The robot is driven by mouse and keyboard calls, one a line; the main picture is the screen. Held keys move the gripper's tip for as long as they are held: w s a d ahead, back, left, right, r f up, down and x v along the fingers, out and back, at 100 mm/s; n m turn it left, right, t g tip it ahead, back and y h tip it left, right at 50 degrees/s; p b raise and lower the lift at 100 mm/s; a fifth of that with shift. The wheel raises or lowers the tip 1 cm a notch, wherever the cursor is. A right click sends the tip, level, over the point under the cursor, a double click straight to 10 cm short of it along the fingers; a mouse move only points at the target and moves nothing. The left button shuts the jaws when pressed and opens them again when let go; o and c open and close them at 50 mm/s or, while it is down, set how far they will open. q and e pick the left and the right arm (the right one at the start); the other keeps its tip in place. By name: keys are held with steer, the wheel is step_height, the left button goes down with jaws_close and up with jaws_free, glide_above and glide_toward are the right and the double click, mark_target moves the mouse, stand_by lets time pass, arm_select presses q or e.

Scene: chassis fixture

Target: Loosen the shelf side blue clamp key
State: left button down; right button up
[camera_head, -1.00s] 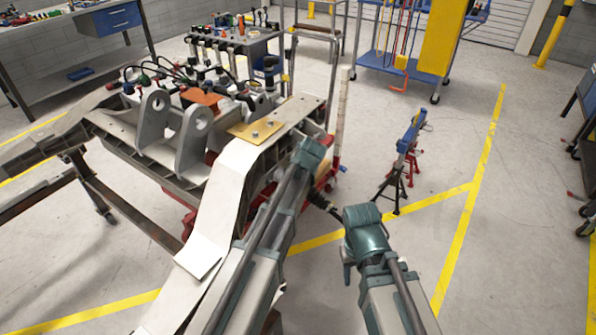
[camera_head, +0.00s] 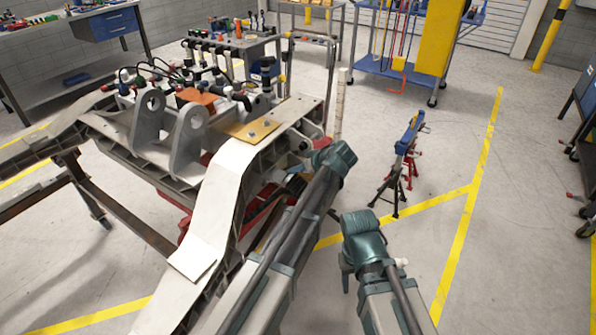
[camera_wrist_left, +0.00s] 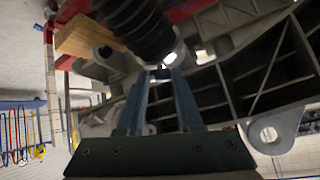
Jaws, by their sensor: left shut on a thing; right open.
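The chassis (camera_head: 226,190) stands on its fixture at the left of the head view. My left gripper (camera_wrist_left: 161,73) reaches into the chassis side in the wrist view, its two fingers closed together at the tips around a small pale part. I cannot tell whether that part is the blue clamp key, and no blue key shows clearly. In the head view my left wrist (camera_head: 334,158) hides most of that spot. My right gripper (camera_head: 346,264) is low in the middle of the head view, apart from the chassis. It is open, though its fingers are mostly hidden.
A black ribbed damper (camera_wrist_left: 138,22) and a wooden block (camera_wrist_left: 84,38) are close to the left fingers. A blue-topped stand (camera_head: 408,135) is on the floor to the right. A blue shelf cart (camera_head: 400,70) stands behind.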

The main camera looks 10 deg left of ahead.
arm_select(q)
steer(key=shift+w+d+n+g+y, duration=0.1)
steer(key=shift+n+g+y, duration=0.2)
steer(key=shift+n, duration=0.65)
steer(key=shift+w+n+g+y, duration=0.1)
steer(key=shift+n+g+y, duration=0.15)
steer(key=shift+n, duration=1)
steer(key=c, duration=0.6)
jaws_free()
steer(key=shift+o, duration=0.2)
